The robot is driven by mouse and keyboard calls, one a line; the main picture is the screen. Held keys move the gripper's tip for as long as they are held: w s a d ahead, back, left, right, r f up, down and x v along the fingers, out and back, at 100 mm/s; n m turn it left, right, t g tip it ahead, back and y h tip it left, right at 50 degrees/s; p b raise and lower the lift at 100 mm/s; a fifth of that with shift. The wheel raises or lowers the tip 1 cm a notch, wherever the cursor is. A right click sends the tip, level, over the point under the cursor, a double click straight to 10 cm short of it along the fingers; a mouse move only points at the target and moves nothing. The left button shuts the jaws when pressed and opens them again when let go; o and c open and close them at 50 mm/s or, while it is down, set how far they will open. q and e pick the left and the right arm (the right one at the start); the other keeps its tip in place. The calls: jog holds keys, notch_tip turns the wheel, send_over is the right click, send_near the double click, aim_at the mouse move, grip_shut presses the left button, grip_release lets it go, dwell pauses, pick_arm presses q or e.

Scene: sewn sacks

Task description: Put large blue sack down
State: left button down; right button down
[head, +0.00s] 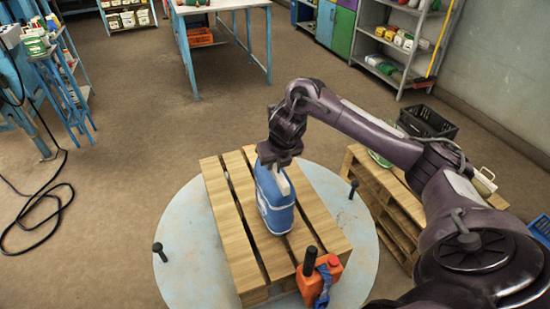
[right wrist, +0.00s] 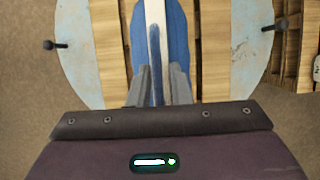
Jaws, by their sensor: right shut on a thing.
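The large blue sack (head: 273,205) stands upright on the slats of a wooden pallet (head: 228,215), with a pale strip along its top. My right gripper (head: 279,160) comes down on its top from above. In the right wrist view my right gripper (right wrist: 158,85) has its two fingers closed on either side of the upper part of the blue sack (right wrist: 174,35). The sack's underside is hidden, so I cannot tell how firmly it rests on the slats. My left gripper is not in view.
The pallet lies on a round pale blue platform (head: 185,240) with dark knobs at its rim. An orange object with a black handle (head: 318,278) is at the pallet's front. Another pallet stack (head: 385,205) and a black crate (head: 427,122) stand at right. Left pallet slats are bare.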

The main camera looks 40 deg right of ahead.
jog(key=shift+x, duration=0.75)
jog(key=shift+s, duration=0.15)
jog(key=c, duration=1.6)
grip_release()
jog(key=shift+s+f, duration=0.15)
jog(key=shift+f, duration=0.15)
jog(key=shift+o, duration=1.4)
jog(key=shift+s+a+r, duration=0.1)
jog(key=shift+r, duration=0.1)
